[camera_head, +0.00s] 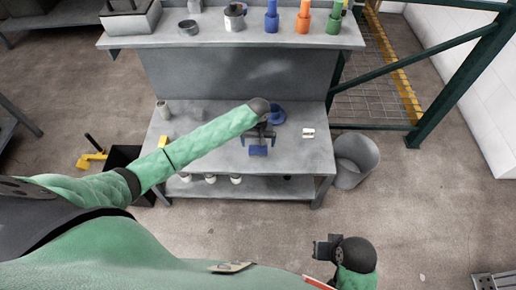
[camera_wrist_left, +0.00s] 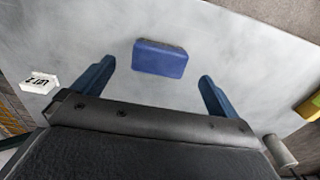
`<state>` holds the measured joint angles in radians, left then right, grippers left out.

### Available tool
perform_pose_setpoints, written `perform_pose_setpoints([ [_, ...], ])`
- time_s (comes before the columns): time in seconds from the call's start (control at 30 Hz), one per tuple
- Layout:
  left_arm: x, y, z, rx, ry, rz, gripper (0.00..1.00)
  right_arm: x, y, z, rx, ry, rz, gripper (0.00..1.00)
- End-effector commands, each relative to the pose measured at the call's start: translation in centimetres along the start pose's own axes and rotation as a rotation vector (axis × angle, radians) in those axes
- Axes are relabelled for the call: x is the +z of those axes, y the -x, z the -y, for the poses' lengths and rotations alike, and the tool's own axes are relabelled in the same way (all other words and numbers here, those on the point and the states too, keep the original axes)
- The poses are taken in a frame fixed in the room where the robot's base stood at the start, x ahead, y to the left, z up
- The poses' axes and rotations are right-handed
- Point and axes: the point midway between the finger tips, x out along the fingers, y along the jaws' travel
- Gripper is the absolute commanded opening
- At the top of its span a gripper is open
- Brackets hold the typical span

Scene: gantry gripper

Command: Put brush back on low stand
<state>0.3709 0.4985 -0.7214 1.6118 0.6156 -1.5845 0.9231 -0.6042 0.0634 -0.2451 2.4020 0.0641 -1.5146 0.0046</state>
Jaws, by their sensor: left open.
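My left gripper (camera_head: 260,137) is open and empty above the bench, just behind the blue piece in the head view. A round blue object (camera_head: 277,115), perhaps the low stand, is behind it, partly hidden by my left wrist. My right gripper (camera_head: 322,248) is low at the front, away from the bench; its jaws are unclear.
A white labelled block (camera_head: 308,133) lies right of the gripper. A yellow item (camera_head: 163,141) and a grey cylinder (camera_head: 162,109) stand at the bench's left. A raised shelf (camera_head: 230,42) holds several coloured bottles. A grey bin (camera_head: 355,160) stands right of the bench.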

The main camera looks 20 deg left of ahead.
Motion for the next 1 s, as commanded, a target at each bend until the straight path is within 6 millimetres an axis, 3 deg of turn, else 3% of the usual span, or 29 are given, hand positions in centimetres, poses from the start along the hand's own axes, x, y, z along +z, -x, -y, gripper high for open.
perform_pose_setpoints([
  [0.1, 0.0, 2.1, 0.0, 0.001, -0.001, -0.002, 0.99, 0.1, -0.4, 0.1, -0.004, 0.000, -0.002, 0.00],
  [0.3, -0.1, 4.5, 0.0, 0.000, -0.001, -0.002, 0.99, 0.0, -0.7, 0.4, -0.010, -0.002, -0.011, 0.00],
  [0.43, 0.2, 5.0, -0.1, 0.002, -0.005, 0.000, 0.99, -0.1, -0.7, 0.5, -0.012, -0.003, -0.012, 0.00],
  [0.53, 1.6, 4.7, -0.8, 0.016, -0.029, 0.002, 0.99, -0.1, -0.7, 0.5, -0.013, -0.003, -0.014, 0.00],
  [0.67, 5.4, 3.6, -2.4, 0.059, -0.102, 0.001, 0.99, -0.2, -0.6, 0.5, -0.013, -0.003, -0.017, 0.00],
  [0.8, 10.4, 2.8, -4.3, 0.123, -0.196, -0.014, 0.99, -0.3, -0.4, 0.6, -0.013, -0.002, -0.019, 0.00],
  [1.0, 17.1, 2.5, -5.8, 0.201, -0.306, -0.049, 0.99, -0.3, -0.4, 0.5, -0.012, -0.001, -0.019, 0.00],
])
